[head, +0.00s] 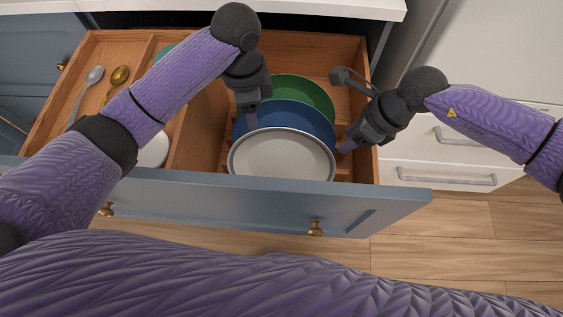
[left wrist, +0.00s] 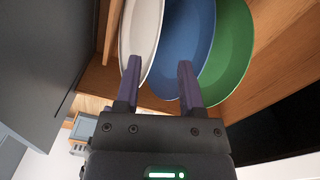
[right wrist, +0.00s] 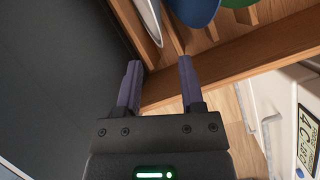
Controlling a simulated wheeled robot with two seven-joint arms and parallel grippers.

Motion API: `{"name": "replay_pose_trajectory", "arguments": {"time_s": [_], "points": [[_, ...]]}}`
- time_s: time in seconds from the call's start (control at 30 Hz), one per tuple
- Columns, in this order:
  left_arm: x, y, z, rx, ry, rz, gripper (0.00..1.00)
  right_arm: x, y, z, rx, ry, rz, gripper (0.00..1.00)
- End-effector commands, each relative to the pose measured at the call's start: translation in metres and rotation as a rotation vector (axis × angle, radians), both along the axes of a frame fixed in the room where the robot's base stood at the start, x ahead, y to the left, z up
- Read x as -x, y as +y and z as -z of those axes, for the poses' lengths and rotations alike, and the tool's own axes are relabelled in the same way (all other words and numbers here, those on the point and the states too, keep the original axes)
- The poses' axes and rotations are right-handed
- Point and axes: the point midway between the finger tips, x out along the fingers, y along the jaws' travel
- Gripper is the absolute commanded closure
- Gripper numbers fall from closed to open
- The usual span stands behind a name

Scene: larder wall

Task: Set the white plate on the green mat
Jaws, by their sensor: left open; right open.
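The white plate (head: 281,158) stands tilted in the right part of the open drawer, in front of a blue plate (head: 300,116) and a green plate (head: 303,93). My left gripper (head: 259,104) is open at its upper left edge. In the left wrist view the white plate (left wrist: 140,30) reaches between the open fingers (left wrist: 157,80). My right gripper (head: 349,142) is open, to the right of the white plate. In the right wrist view the plate's edge (right wrist: 150,15) lies beyond the empty fingers (right wrist: 160,72). I see no green mat.
The wooden drawer (head: 206,125) has slotted dividers and a left compartment with a silver spoon (head: 94,76) and a golden spoon (head: 118,77). A white dish (head: 154,150) shows partly under my left arm. A white counter (head: 300,6) lies behind. Closed white drawers (head: 436,172) stand at right.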

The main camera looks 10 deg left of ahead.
Motion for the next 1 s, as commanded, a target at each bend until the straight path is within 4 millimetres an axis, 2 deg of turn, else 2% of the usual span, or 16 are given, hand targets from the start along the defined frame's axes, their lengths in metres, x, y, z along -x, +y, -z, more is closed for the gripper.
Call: {"name": "replay_pose_trajectory", "arguments": {"time_s": [0.3,0.5,0.63,0.9,1.0], "points": [[0.003,-0.001,0.059,0.000,0.005,0.000,0.50,0.001,0.024,0.054,0.000,0.004,-0.002,0.50],[0.004,-0.001,0.085,0.000,0.003,0.000,0.50,0.000,0.034,0.078,-0.001,0.001,-0.002,0.50],[0.004,-0.001,0.091,0.000,0.002,0.001,0.50,0.000,0.036,0.084,0.001,0.001,0.000,0.50],[0.004,-0.001,0.092,-0.001,0.001,0.001,0.50,0.000,0.037,0.085,0.000,0.000,-0.001,0.50],[0.004,-0.001,0.092,0.000,0.001,0.001,0.71,0.000,0.037,0.085,0.000,0.000,-0.001,0.72]]}}
